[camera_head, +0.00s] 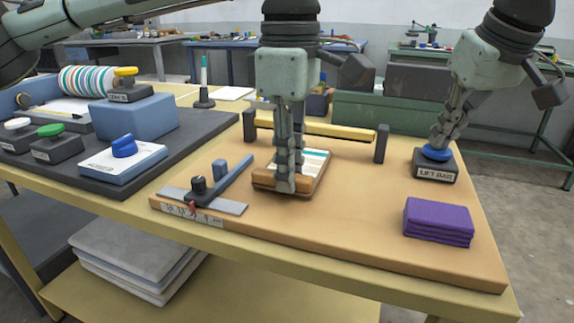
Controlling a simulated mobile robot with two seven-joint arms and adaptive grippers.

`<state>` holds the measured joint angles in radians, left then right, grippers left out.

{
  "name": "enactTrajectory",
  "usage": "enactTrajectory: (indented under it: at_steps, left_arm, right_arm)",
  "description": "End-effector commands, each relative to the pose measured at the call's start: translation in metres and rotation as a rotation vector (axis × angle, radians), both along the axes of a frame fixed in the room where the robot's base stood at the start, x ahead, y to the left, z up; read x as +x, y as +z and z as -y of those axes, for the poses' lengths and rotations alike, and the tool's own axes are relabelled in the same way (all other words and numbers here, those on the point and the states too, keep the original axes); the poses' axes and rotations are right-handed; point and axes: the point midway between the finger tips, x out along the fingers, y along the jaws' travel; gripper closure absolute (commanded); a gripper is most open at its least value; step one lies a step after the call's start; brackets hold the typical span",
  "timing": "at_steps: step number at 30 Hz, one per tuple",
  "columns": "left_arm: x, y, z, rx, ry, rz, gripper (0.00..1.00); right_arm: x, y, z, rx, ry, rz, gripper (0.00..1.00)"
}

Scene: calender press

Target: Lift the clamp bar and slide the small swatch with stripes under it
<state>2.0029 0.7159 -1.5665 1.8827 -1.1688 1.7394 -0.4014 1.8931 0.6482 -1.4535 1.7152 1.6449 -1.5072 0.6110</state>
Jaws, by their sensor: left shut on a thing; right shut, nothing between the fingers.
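The yellow clamp bar (340,132) spans two dark posts near the back of the tan board, close to the post tops. A small swatch with stripes (315,161) lies in front of the bar, with a brown block-like front edge (264,183). My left gripper (286,186) points down and is shut on the swatch at its front part, hiding some of it. Whether the swatch's far edge reaches below the bar is hard to tell. My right gripper (437,147) is shut and empty, its tips at the blue button (436,154) of the box labelled LIFT BAR (436,172).
A purple folded cloth stack (438,221) lies at the board's right front. A ruler-like metal strip with a blue lever (233,178) is at the left front. A dark mat (190,152) with button boxes, a blue block and a striped roll (86,81) stands further left.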

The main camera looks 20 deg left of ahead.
Motion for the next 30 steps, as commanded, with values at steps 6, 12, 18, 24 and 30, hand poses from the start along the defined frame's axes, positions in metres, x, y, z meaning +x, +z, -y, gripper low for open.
enactTrajectory:
  at_steps: [6,12,18,24,30]
  left_arm:
    - [0.003,-0.001,0.000,0.000,-0.001,0.000,1.00]
    - [0.004,-0.002,0.000,0.000,-0.001,0.000,1.00]
    - [0.013,-0.002,0.001,-0.001,0.000,0.000,1.00]
    - [0.023,-0.003,0.001,-0.001,-0.001,0.000,1.00]
    - [0.031,-0.004,0.001,0.000,0.000,0.000,1.00]
  right_arm:
    - [-0.003,-0.008,0.001,-0.009,0.002,-0.017,1.00]
    - [-0.003,-0.008,0.001,-0.009,0.002,-0.017,1.00]
    - [-0.003,-0.008,0.000,-0.009,0.002,-0.017,1.00]
    - [-0.003,-0.008,0.000,-0.009,0.002,-0.017,1.00]
    - [-0.003,-0.008,0.000,-0.009,0.002,-0.017,1.00]
